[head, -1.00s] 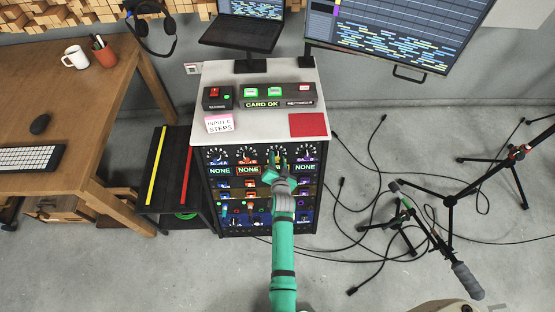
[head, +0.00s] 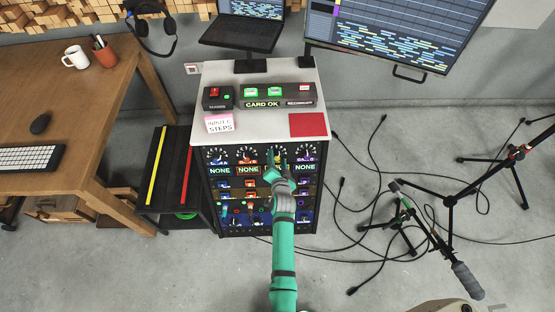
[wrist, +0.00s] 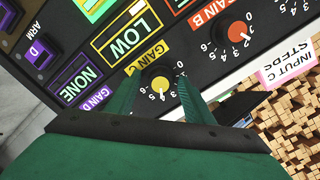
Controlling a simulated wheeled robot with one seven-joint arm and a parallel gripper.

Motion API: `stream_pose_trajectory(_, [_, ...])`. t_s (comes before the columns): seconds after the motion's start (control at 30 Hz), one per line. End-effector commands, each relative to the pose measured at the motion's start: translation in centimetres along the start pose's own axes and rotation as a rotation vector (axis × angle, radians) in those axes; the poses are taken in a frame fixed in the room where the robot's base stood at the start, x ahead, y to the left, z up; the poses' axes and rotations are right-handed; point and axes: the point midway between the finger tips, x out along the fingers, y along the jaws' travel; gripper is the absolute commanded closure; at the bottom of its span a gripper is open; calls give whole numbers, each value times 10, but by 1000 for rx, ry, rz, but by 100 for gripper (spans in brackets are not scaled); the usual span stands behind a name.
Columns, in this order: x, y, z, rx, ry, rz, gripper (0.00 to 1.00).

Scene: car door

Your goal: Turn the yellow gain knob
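The yellow gain knob (wrist: 161,83), labelled GAIN C, sits on the black panel with a number scale around it. Its white pointer line points down in the wrist view, near the 5. My gripper (wrist: 158,82) has one finger on each side of the knob, with a visible gap to each, so it is open. Whether the fingertips reach down around the knob is hard to tell. The yellow-framed display (wrist: 126,40) beside it reads LOW.
The red GAIN B knob (wrist: 235,35) is close by on the same panel. The purple-framed display (wrist: 81,81) reads NONE. The rack's white top (head: 265,123) holds button boxes, a pink note (head: 219,123) and a red square (head: 307,125). Cables and a stand are on the right.

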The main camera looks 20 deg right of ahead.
Motion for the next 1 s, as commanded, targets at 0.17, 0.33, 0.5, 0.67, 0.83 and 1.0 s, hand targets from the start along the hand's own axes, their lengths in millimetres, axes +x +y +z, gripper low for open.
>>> stream_pose_trajectory(0.17, [0, 0, 0, 0, 1, 0, 51])
stream_pose_trajectory(0.33, [-2, 0, -1, 0, 1, -1, 51])
stream_pose_trajectory(0.5, [-18, 1, 0, 1, 2, 1, 51])
stream_pose_trajectory(0.67, [-47, -1, 2, 0, -1, -2, 51])
stream_pose_trajectory(0.83, [-76, 0, 1, -1, -1, -1, 51])
stream_pose_trajectory(1.0, [-98, 1, -1, 1, 2, 1, 51])
